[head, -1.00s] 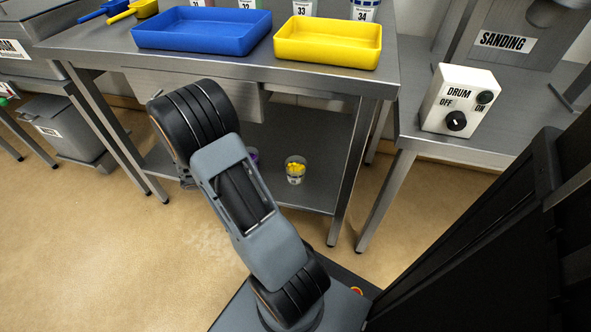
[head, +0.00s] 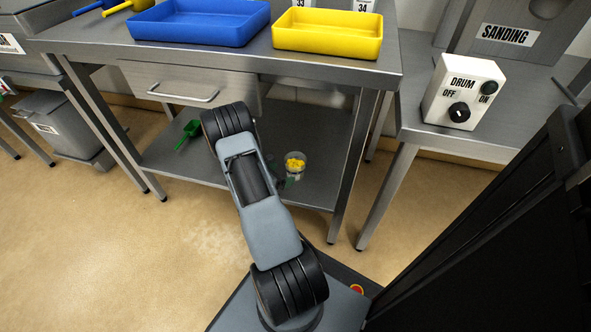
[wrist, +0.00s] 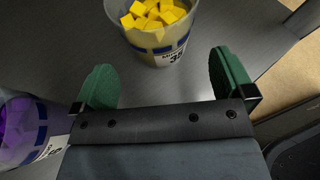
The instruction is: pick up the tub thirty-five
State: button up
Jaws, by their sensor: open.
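The tub thirty-five (wrist: 160,48) is a clear tub of yellow cubes with a blue band and a label reading 35. In the head view the tub (head: 294,166) stands upright on the lower shelf of the steel table. My gripper (wrist: 165,84) is open and empty, its two green fingers spread wide. The tub is ahead of the fingers, roughly between their lines and apart from them. In the head view my arm hides most of the gripper.
A second tub with purple contents (wrist: 22,130) stands left of my gripper in the wrist view. A green scoop (head: 188,133) lies on the lower shelf (head: 325,150). The tabletop with blue (head: 200,32) and yellow (head: 328,42) trays is above. A table leg (head: 352,170) stands to the right.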

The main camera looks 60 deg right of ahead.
aim_at(288, 173)
jog(key=b+x, duration=0.3)
jog(key=x, duration=0.2)
jog(key=shift+f, duration=0.25)
jog(key=shift+d, duration=0.4)
jog(key=c, duration=0.8)
jog(key=shift+c, duration=0.3)
